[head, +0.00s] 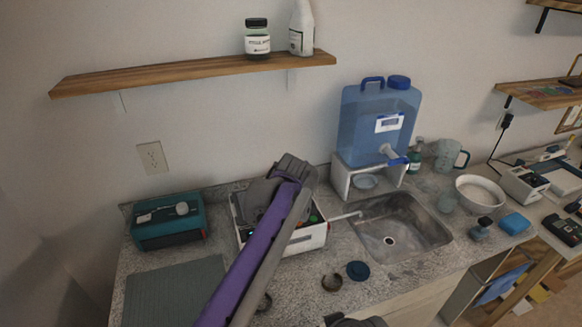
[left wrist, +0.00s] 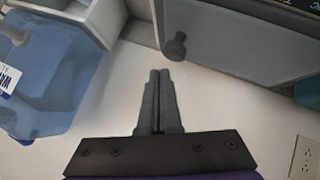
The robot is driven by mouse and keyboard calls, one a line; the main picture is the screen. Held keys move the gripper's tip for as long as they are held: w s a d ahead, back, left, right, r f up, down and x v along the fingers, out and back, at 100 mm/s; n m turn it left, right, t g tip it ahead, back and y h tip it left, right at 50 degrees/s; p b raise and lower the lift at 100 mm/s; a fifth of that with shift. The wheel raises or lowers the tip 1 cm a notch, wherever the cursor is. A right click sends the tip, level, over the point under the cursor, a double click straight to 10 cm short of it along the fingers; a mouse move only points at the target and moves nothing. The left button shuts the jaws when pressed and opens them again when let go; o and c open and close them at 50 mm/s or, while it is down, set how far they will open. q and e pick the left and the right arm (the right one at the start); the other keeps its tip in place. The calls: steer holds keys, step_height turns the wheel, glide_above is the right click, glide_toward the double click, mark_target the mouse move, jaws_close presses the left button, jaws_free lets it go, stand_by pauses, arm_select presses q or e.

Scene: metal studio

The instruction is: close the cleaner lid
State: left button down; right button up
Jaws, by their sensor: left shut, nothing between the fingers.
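The cleaner seems to be the white box (head: 308,240) on the counter, largely hidden behind my left arm. Its grey lid (head: 258,192) stands raised at the back of the box.
A blue water jug (head: 360,125) on a white stand is right of the box, beside the sink (head: 390,240). A teal box (head: 168,222) stands left. A wooden shelf (head: 180,72) is on the wall above. A dark blue round item (head: 358,270) lies on the counter in front.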

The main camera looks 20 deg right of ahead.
arm_select(q)
steer(key=shift+s+d+f, duration=0.1)
steer(key=shift+d+f, duration=0.05)
steer(key=shift+f, duration=0.35)
steer(key=shift+d+f, duration=0.15)
steer(key=shift+f, duration=0.35)
arm_select(e)
steer(key=shift+r, duration=0.1)
arm_select(q)
steer(key=shift+f, duration=0.1)
arm_select(e)
steer(key=shift+a, duration=0.1)
